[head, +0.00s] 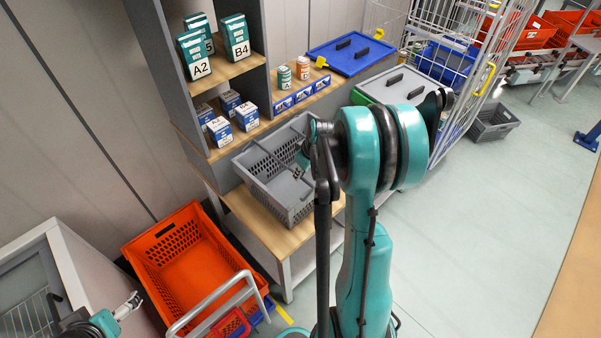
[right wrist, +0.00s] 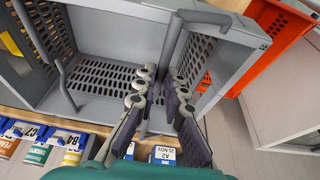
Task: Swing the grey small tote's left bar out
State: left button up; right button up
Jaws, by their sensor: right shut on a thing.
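The grey small tote (head: 262,194) stands on the wooden bench, with slotted walls and floor. In the head view my right gripper (head: 301,162) is over the tote, partly hidden by my arm. The other bar (right wrist: 64,82) is apart from the gripper. My left gripper (head: 130,304) is low at the left, its jaws too small to judge.
An orange tote (head: 178,262) lies left of the bench. A shelf with boxes (head: 219,130) and cans (head: 284,78) stands behind. The floor at right is open.

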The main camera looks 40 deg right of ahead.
jog(key=shift+a+r+p, duration=0.5)
jog(key=shift+a+r, duration=0.25)
jog(key=shift+r, duration=0.15)
jog(key=shift+s+a+r+p, duration=0.1)
jog(key=shift+a+r+p, duration=0.15)
jog(key=shift+a, duration=0.3)
jog(key=shift+s+a+r+p, duration=0.1)
jog(key=shift+a+r, duration=0.2)
jog(key=shift+a, duration=0.2)
jog(key=shift+s+a+r, duration=0.1)
jog(key=shift+a+r, duration=0.05)
jog(key=shift+a, duration=1.2)
